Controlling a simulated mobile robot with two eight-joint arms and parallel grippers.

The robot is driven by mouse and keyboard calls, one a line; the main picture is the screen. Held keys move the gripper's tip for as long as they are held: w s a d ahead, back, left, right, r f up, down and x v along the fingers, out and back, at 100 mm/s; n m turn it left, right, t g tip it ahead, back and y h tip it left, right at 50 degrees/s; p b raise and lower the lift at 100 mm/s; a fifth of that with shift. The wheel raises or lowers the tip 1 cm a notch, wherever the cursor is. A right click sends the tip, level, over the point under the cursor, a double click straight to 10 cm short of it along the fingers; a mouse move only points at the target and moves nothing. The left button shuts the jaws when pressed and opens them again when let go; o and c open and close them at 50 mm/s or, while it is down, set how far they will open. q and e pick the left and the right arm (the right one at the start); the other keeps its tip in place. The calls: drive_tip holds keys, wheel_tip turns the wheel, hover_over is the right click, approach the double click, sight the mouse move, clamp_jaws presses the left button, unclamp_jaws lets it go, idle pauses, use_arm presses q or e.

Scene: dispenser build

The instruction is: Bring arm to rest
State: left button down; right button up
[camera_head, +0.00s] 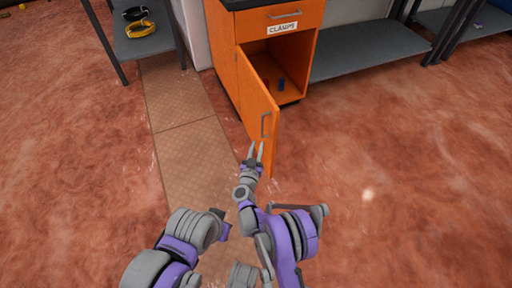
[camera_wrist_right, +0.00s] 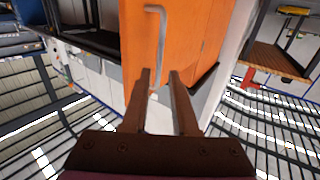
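My right gripper (camera_head: 256,152) reaches forward in the middle of the head view, close to the open orange cabinet door (camera_head: 257,100). Its two fingers are apart with nothing between them. In the right wrist view the open fingers (camera_wrist_right: 160,78) point at the door (camera_wrist_right: 185,40), and the grey door handle (camera_wrist_right: 160,45) shows just beyond the fingertips. I cannot tell whether they touch the handle. My left arm (camera_head: 180,245) is folded at the lower left of the head view, and its gripper does not show.
The orange cabinet (camera_head: 295,45) has a drawer labelled CLAMPS (camera_head: 282,28). A grey shelf (camera_head: 365,50) is at the right, another shelf (camera_head: 148,42) at the upper left. The reddish floor (camera_head: 410,180) at the right is clear.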

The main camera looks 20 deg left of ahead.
idle(0.3)
